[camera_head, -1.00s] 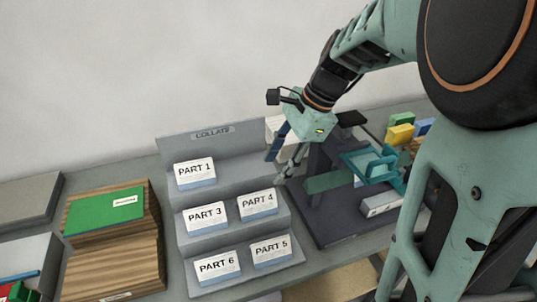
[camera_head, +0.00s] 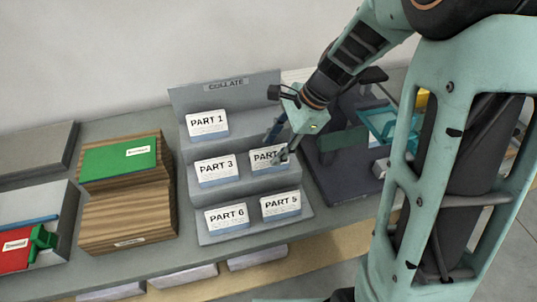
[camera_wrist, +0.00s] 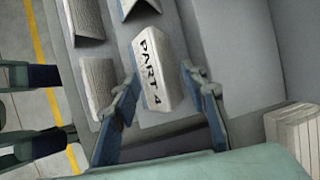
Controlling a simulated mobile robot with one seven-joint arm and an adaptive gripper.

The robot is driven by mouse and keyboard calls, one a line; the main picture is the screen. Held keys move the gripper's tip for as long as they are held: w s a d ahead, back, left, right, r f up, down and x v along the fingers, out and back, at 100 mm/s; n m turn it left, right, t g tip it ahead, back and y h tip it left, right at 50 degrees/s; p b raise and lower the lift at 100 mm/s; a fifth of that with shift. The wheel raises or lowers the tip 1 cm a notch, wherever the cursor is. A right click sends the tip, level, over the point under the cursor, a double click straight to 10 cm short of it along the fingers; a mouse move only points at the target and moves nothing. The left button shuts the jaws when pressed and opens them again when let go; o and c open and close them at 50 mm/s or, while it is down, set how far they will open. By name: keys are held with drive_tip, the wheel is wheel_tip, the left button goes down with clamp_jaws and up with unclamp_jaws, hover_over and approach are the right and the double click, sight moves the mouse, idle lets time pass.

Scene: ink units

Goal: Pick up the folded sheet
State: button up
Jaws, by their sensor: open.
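Folded white sheets with printed labels stand on the stepped grey COLLATE rack (camera_head: 190,103). The sheet marked PART 4 (camera_head: 262,165) is on the middle step at right, partly hidden by my gripper (camera_head: 278,146). In the wrist view the PART 4 sheet (camera_wrist: 155,62) lies ahead of and between the two open fingers of my gripper (camera_wrist: 163,88). The fingers straddle its near end; I cannot tell whether they touch it. The other sheets are PART 1 (camera_head: 207,124), PART 3 (camera_head: 216,170), PART 6 (camera_head: 227,217) and PART 5 (camera_head: 281,205).
A green folder (camera_head: 118,160) lies on a wooden stack (camera_head: 125,218) left of the rack. A red item (camera_head: 15,250) is at far left. A dark stand with a teal part (camera_head: 385,125) is right of the rack, partly behind my arm. A white stack (camera_wrist: 292,130) shows in the wrist view.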

drive_tip(key=shift+a+f, duration=0.1)
drive_tip(key=shift+f, duration=0.15)
drive_tip(key=shift+c, duration=0.5)
drive_tip(key=c, duration=0.9)
drive_tip(key=shift+r, duration=0.1)
